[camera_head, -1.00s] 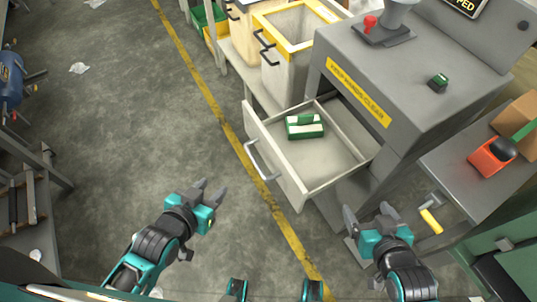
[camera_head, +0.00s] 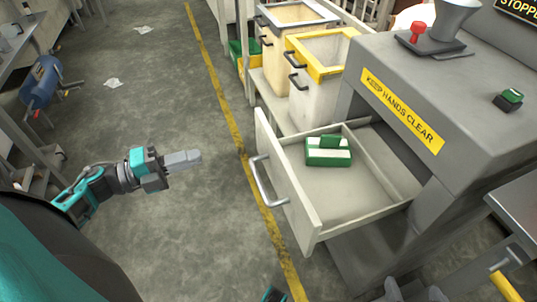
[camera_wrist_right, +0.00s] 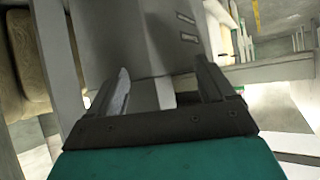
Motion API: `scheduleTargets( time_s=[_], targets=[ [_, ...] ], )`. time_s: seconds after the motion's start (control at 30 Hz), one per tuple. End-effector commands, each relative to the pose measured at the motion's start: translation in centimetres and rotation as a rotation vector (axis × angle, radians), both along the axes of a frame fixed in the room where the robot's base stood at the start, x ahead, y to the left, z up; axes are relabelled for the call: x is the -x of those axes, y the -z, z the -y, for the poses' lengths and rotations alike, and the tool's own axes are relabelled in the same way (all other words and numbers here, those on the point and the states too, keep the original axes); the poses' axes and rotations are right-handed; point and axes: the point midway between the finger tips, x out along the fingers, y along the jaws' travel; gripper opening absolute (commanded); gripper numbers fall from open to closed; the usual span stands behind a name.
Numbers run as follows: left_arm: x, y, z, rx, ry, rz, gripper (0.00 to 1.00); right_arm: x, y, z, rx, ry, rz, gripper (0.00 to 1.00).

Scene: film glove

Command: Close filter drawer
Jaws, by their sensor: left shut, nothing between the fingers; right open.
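The filter drawer (camera_head: 285,195) is pulled out of the grey machine (camera_head: 400,110) in the head view. Its pale front panel carries a metal handle (camera_head: 264,183) facing left. A green and white box (camera_head: 328,152) lies inside the drawer near its back left corner. My left gripper (camera_head: 198,158) is shut and empty, left of the handle and apart from it, its fingers pointing right toward the drawer front.
Two bins stand behind the drawer, one yellow-rimmed (camera_head: 322,55) and one grey-rimmed (camera_head: 298,15). A metal side table (camera_head: 519,208) stands at the right. A yellow line (camera_head: 233,125) runs along the floor.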

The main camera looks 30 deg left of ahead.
Motion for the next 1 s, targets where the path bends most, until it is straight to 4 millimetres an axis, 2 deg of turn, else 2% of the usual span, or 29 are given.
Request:
scheduleTargets(
  time_s=[0.17, 0.27, 0.7, 1.0],
  targets=[
    [-0.3, 0.2, 0.4, -0.027, 0.029, 0.012, 0.00, -0.1, 0.1, -0.1, -0.001, -0.004, 0.005, 0.83],
    [-1.4, 0.2, 1.3, -0.026, 0.028, 0.013, 0.00, 0.0, 0.3, -0.1, -0.001, -0.005, 0.003, 0.83],
    [-8.3, 0.2, 7.2, -0.022, 0.026, 0.014, 0.00, -0.1, 0.9, -0.4, -0.005, -0.010, 0.002, 0.83],
    [-10.3, 0.1, 8.9, -0.022, 0.024, 0.010, 0.00, -0.1, 1.1, -0.8, -0.016, -0.008, -0.002, 0.83]
  ],
)
